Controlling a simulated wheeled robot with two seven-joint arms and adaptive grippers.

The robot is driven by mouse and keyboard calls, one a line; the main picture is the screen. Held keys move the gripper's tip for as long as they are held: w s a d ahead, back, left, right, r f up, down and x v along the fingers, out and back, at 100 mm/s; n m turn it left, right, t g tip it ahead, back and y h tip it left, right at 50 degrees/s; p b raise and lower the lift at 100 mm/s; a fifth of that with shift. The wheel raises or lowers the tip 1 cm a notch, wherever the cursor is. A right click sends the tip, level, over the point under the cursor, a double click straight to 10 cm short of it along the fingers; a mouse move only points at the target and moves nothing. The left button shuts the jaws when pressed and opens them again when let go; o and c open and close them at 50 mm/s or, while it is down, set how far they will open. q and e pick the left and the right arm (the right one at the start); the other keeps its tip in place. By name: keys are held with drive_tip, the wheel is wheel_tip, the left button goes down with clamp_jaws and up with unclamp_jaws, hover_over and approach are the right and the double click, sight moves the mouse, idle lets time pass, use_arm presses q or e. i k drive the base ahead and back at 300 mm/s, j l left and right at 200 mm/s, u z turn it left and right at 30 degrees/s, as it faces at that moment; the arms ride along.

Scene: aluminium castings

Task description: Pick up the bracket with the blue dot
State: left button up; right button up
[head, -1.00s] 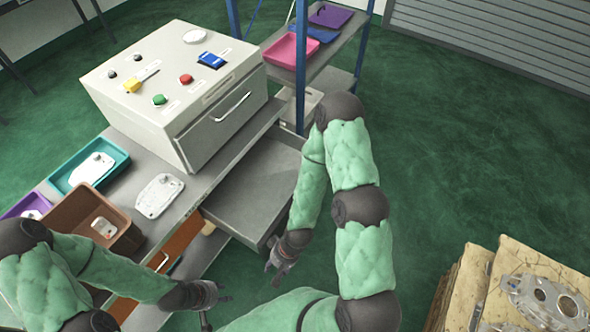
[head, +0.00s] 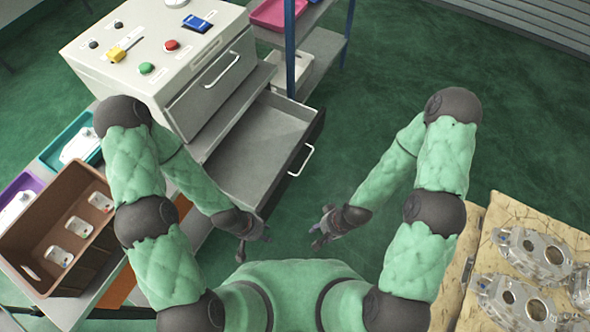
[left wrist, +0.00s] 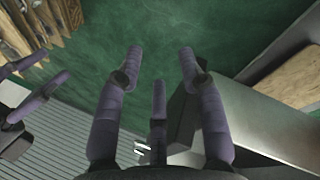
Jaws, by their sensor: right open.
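Three small pale brackets lie in a brown bin (head: 28,215) at the left of the head view: a far one (head: 100,202), a middle one (head: 78,227) and a near one (head: 59,256). Their dots are too small for me to tell the colours surely. My left gripper (head: 252,246) is right of the bin and well apart from it, over the floor in front of the drawer. It is open and empty in the left wrist view (left wrist: 161,55). My right gripper (head: 321,229) is open and empty, to the right of the left one.
A teal tray (head: 47,157) and a purple tray (head: 35,183) hold pale parts beyond the bin. A grey drawer (head: 262,142) stands open under the control box (head: 150,45). Large castings (head: 535,250) lie on a pallet at the right. Green floor is free between.

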sight(60, 256)
drive_tip(key=u, duration=2.5)
